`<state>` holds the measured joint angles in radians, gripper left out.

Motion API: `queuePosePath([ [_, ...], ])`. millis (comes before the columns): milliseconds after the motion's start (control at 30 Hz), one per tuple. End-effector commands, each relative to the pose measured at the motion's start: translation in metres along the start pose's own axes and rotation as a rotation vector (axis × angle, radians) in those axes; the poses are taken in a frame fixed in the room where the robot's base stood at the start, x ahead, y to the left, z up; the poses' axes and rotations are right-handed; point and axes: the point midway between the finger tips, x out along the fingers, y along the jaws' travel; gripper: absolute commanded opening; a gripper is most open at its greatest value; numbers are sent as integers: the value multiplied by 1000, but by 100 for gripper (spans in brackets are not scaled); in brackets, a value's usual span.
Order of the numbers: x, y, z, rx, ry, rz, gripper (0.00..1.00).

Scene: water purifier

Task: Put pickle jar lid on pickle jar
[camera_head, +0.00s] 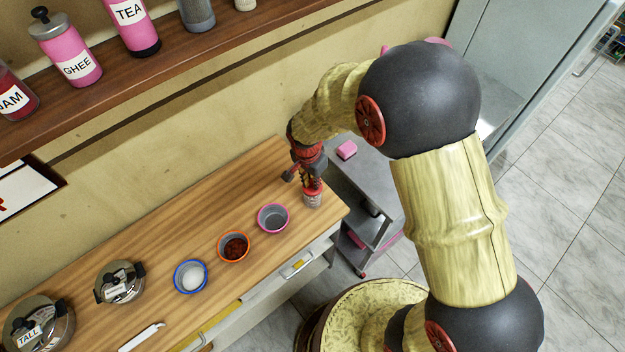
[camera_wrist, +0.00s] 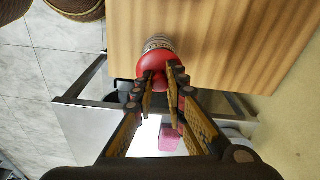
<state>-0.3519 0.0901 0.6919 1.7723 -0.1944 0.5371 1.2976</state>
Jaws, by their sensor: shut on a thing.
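The pickle jar (camera_head: 312,200) stands at the right end of the wooden counter, and its upper side shows in the wrist view (camera_wrist: 158,43). The red pickle jar lid (camera_wrist: 152,62) is at the jar's top, between my fingertips. My gripper (camera_wrist: 160,76) is shut on the lid, with one finger on each side. In the head view my gripper (camera_head: 312,178) points down over the jar. The lid overlaps the jar in the picture; I cannot tell whether it is seated. My fingers hide part of the lid.
A pink-rimmed bowl (camera_head: 273,218), an orange bowl (camera_head: 234,246) and a blue bowl (camera_head: 190,277) line the counter (camera_head: 160,228) left of the jar. The counter's right edge is close by. A grey cart (camera_head: 372,172) with a pink block (camera_head: 347,149) stands beyond it.

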Motion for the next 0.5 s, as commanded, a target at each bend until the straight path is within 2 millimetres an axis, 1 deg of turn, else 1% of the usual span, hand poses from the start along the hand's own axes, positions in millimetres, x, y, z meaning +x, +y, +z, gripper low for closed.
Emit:
queuePosePath([
  [500,10,0,1,0,0,0,0],
])
